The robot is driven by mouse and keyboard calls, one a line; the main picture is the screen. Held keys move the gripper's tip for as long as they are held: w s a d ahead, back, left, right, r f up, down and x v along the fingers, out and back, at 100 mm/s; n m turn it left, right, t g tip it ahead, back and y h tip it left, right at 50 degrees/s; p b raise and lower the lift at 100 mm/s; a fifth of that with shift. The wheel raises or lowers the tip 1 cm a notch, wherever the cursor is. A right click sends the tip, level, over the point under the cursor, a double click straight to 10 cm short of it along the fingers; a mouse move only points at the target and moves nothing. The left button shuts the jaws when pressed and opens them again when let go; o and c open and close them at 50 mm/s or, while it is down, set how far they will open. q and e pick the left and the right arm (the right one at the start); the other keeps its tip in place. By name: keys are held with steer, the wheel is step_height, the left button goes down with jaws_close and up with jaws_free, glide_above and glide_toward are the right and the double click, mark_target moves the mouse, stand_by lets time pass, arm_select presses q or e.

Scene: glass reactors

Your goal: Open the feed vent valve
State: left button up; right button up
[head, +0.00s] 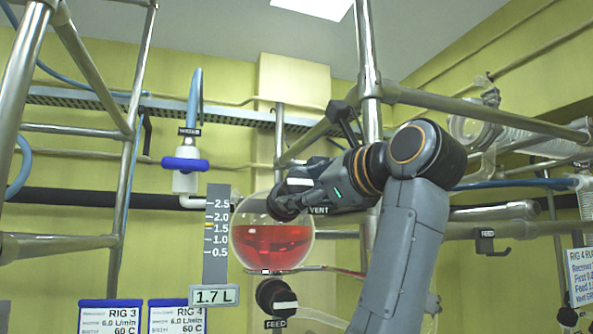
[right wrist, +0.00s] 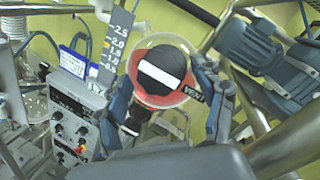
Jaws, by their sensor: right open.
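The feed vent valve is a round black knob with a white bar (right wrist: 165,70), in the middle of the right wrist view. Its bar lies nearly level, tilted slightly down to the right. A VENT label (head: 319,210) shows beside it in the head view, where my gripper hides most of the knob. My right gripper (head: 292,198) is open at the knob, with one finger on each side of it in the right wrist view (right wrist: 163,78). I cannot tell whether the fingers touch it. A glass vessel (head: 270,262) with red liquid is behind. My left gripper is not in view.
Below the vessel is another black knob (head: 277,298) with a white bar, labelled FEED. A level scale (head: 216,240) reading 1.7 L stands left of the vessel. Metal rig pipes (head: 369,60) surround my right arm. A blue-handled water valve (head: 185,164) hangs at left.

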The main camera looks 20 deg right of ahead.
steer(key=shift+w+a+r, duration=0.15)
steer(key=shift+w, duration=0.35)
steer(key=shift+w+p, duration=0.15)
steer(key=shift+p, duration=0.2)
steer(key=shift+w+a, duration=0.15)
steer(key=shift+w, duration=0.1)
steer(key=c, duration=1.2)
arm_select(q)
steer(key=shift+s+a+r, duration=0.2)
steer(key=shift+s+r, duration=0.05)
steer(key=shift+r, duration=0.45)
arm_select(e)
steer(key=shift+o, duration=0.2)
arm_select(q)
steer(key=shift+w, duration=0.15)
arm_select(e)
steer(key=shift+n, duration=0.3)
